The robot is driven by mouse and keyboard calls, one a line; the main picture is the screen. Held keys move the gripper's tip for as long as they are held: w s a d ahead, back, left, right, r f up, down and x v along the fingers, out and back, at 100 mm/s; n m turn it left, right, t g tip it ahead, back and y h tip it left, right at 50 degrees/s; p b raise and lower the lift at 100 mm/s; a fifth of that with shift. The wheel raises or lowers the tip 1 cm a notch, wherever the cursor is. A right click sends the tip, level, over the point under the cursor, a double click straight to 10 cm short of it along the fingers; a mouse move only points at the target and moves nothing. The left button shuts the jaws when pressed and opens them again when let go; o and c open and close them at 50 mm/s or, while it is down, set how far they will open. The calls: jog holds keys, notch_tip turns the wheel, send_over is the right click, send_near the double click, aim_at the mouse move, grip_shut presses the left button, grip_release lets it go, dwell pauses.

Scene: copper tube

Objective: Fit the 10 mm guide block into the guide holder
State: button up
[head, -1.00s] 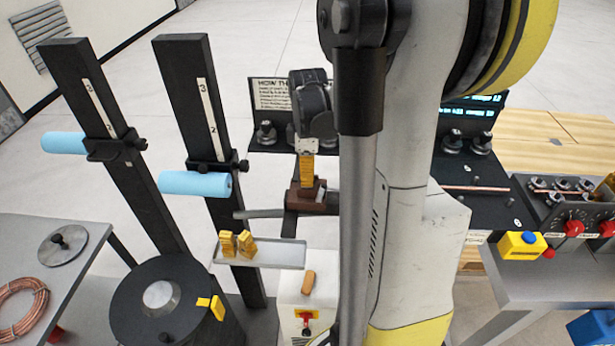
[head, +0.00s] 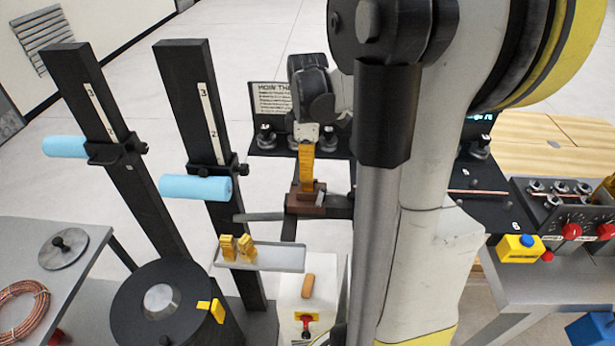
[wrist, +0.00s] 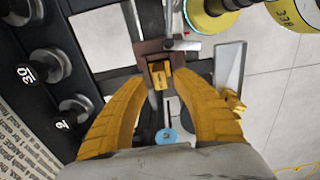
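A yellow guide block (wrist: 161,76) sits in the brown guide holder (wrist: 149,48) in the wrist view; any number on it is too small to read. The holder (head: 298,206) also shows in the head view, on a dark stand. My gripper (wrist: 160,79) is open, with its yellow fingers apart on both sides of the block and no visible contact. In the head view my gripper (head: 307,186) points down right above the holder, and its fingers hide the block there. How deep the block sits cannot be told.
A grey tray (head: 278,258) with two yellow blocks (head: 237,247) lies in front of the holder. Two dark posts with blue rollers (head: 196,188) stand at left. A bench with knobs (head: 566,205) is at right. Weights (wrist: 45,66) flank the left finger.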

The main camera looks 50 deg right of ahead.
notch_tip(320, 180, up, 8)
jog(key=shift+f+p, duration=0.1)
jog(key=shift+p, duration=0.3)
jog(key=shift+a, duration=0.2)
jog(key=s+a+m+t, duration=0.2)
jog(key=a+m+t, duration=0.1)
jog(key=a, duration=0.9)
jog(key=s+a+m+t, duration=0.3)
jog(key=a+m+t, duration=0.1)
jog(key=a, duration=0.9)
jog(key=shift+s+f+m, duration=0.2)
jog(key=shift+s+m, duration=0.05)
jog(key=shift+m, duration=0.25)
jog(key=shift+s, duration=0.1)
